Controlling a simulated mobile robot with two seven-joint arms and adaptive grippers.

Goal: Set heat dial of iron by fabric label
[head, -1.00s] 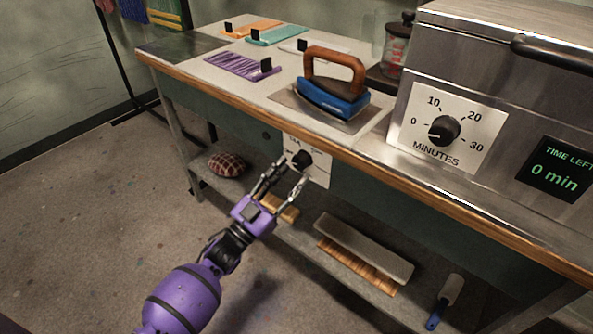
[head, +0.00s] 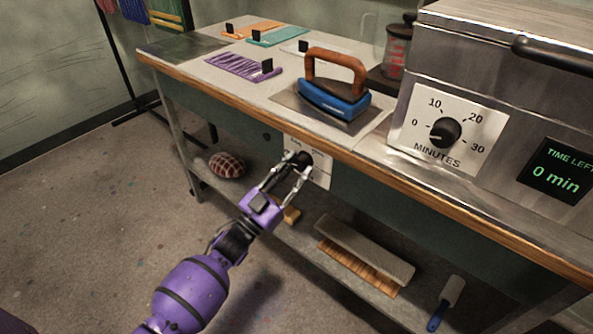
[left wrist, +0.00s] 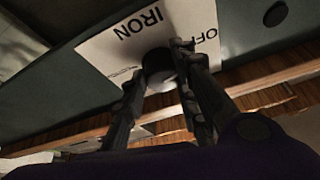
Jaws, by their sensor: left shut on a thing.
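The black heat dial (head: 303,160) sits on a white plate (head: 320,172) on the table's front, below the iron. In the left wrist view the dial (left wrist: 158,66) is on the plate (left wrist: 100,52), which reads "IRON" and "OFF"; other print is too small to read. My left gripper (head: 300,166) is shut on the dial, with a finger (left wrist: 178,62) at its side. The dial's pointer is hidden. The blue iron (head: 335,98) with a brown handle stands on a metal plate on the tabletop. Fabric swatches in purple (head: 240,66), orange (head: 255,30) and teal (head: 280,38) lie behind it, with small black tags. My right gripper is not in view.
A steel machine (head: 470,85) with a minutes dial (head: 445,131) and a "0 min" display (head: 556,172) stands at right. The floor at left is clear.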

